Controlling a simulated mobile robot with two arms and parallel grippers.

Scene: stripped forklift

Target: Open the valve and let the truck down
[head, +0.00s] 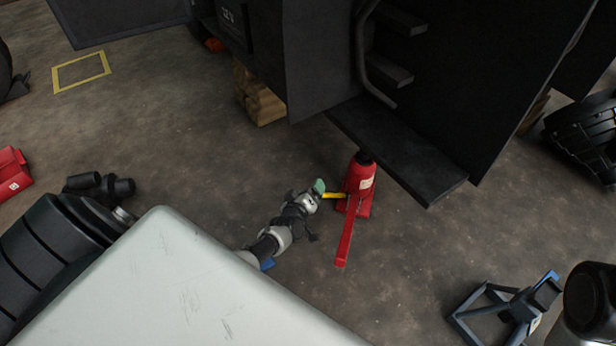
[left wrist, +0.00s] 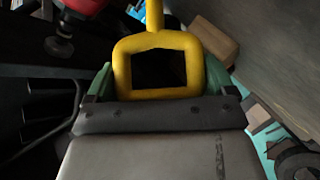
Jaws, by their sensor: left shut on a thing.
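A red bottle jack (head: 359,178) stands on the floor beside the dark step of the stripped truck (head: 415,160). Its black top is close to the step edge; I cannot tell whether they touch. A red lever (head: 345,238) slopes from the jack toward the front. A yellow valve handle (head: 334,195) sticks out of the jack's left side. My left gripper (head: 318,190) is shut on this handle. In the left wrist view, the handle's square yellow loop (left wrist: 160,43) sits between the green fingertips (left wrist: 160,80). The valve end is hidden there. My right gripper is not in view.
A wooden block (head: 258,95) lies under the truck's left part. A blue jack stand (head: 508,308) stands at the lower right. A red case (head: 12,173) is at the far left. The floor left of the jack is mostly clear up to a yellow floor square (head: 82,71).

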